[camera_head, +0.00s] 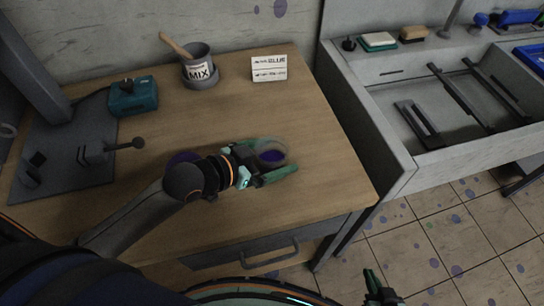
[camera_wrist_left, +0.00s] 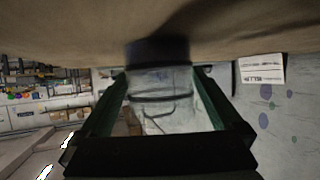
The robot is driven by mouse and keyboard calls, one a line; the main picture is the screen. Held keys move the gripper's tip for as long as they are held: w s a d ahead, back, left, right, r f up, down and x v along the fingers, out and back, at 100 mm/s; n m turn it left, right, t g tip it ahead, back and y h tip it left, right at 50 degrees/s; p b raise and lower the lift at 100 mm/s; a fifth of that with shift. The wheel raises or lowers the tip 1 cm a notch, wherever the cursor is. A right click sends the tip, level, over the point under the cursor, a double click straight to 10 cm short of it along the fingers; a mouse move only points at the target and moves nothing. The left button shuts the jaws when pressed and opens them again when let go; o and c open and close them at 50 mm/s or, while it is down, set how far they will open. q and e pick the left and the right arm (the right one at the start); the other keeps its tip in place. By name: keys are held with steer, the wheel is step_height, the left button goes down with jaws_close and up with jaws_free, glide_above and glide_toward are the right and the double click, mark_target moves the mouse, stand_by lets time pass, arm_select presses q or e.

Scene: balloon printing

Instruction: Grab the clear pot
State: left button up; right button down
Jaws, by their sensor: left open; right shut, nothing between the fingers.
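The clear pot (camera_head: 270,153) stands on the wooden table with purple in it. Its see-through wall (camera_wrist_left: 160,98) and dark base (camera_wrist_left: 157,51) show in the left wrist view. My left gripper (camera_head: 272,162) is open, its fingers on either side of the pot. In the left wrist view, the fingers (camera_wrist_left: 155,95) flank the clear wall; I cannot tell whether they touch it. My right gripper (camera_head: 372,280) is shut and empty, low at the bottom edge of the head view, away from the table.
A grey MIX cup (camera_head: 198,70) with a wooden stick, a teal box (camera_head: 133,96) and a white card (camera_head: 269,69) stand on the table (camera_head: 310,130). A grey sink bench (camera_head: 385,120) stands to the right.

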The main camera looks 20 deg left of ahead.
arm_select(q)
steer(key=shift+x, duration=1.3)
steer(key=c, duration=1.2)
